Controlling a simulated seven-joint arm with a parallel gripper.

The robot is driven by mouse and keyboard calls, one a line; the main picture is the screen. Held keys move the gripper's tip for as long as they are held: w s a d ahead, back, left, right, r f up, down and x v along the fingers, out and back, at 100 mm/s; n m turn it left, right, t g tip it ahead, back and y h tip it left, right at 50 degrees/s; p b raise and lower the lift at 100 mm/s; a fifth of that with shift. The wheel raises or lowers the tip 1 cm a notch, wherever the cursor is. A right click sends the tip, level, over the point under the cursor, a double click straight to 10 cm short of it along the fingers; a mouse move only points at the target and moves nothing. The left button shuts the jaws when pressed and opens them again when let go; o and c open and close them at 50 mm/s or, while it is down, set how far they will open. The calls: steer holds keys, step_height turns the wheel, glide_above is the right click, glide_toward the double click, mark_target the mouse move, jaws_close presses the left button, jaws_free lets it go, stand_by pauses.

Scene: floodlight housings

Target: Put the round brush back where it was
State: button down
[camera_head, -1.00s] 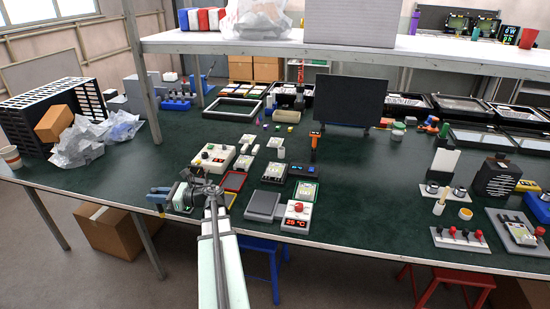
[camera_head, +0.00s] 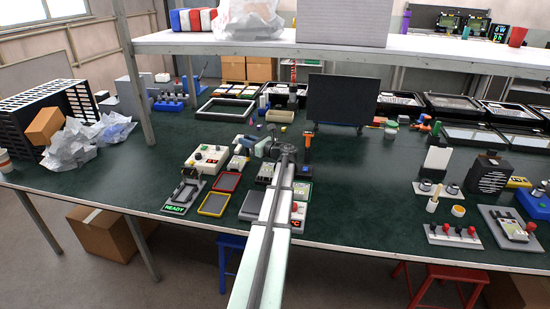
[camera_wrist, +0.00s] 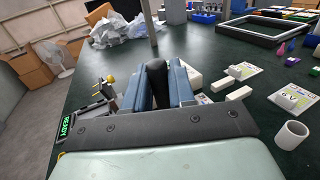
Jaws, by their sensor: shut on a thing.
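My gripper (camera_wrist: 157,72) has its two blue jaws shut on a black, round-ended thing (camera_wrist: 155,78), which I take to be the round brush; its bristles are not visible. In the head view my gripper (camera_head: 256,147) is above the middle-left of the green table, beyond the white box with buttons. My arm hides what lies beneath and behind it there. The held thing is too small to make out in the head view. I cannot tell which spot on the table the brush came from.
A fixture marked READY (camera_head: 183,195), a red-rimmed tray (camera_head: 226,182) and a yellow-rimmed tray (camera_head: 213,204) lie near the front edge. An orange-handled tool (camera_head: 307,146) stands right of my gripper. A white cup (camera_wrist: 291,135) is at right in the wrist view.

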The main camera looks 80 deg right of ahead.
steer(key=s+d+m+g+h, duration=0.3)
steer(key=s+d+h, duration=0.1)
steer(key=d, duration=0.6)
steer(key=s+d+m+g+h, duration=0.3)
steer(key=d, duration=0.7)
step_height(320, 180, down, 9)
steer(key=shift+s+d+f, duration=0.15)
steer(key=shift+s+f, duration=0.05)
steer(key=shift+s, duration=0.05)
steer(key=shift+f, duration=0.1)
steer(key=c, duration=0.9)
jaws_free()
steer(key=shift+c, duration=0.2)
